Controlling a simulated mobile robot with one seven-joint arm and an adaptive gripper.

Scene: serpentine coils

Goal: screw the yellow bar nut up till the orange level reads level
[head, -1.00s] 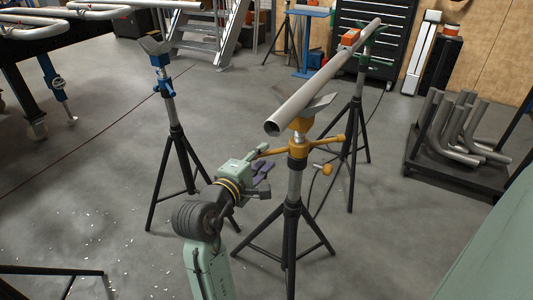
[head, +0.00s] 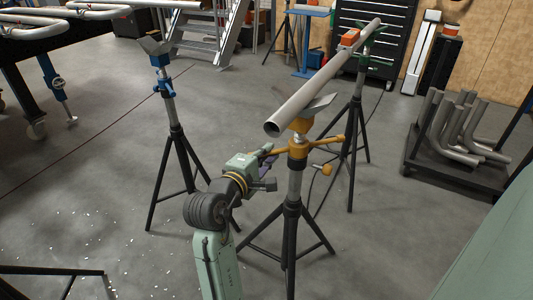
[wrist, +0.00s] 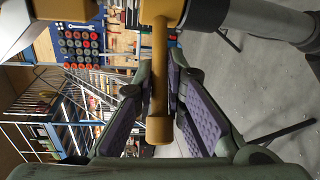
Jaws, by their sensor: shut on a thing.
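The yellow bar nut (head: 298,150) sits on the post of the near tripod stand, below its V-shaped head. Its bars stick out sideways, one toward my gripper. My gripper (head: 268,154) is at the left of the nut, its purple-padded fingers around that bar. In the wrist view the yellow bar (wrist: 158,85) lies between the two fingers of my gripper (wrist: 160,72), which is shut on it. The orange level (head: 350,37) sits on the grey pipe (head: 318,86) near its far end. Its reading is too small to make out.
The pipe rests on the near stand and on a green-topped stand (head: 366,55) behind. A blue-topped stand (head: 168,88) stands at the left. A cart of bent pipes (head: 462,130) is at the right. Tripod legs spread near my arm; the floor at left is open.

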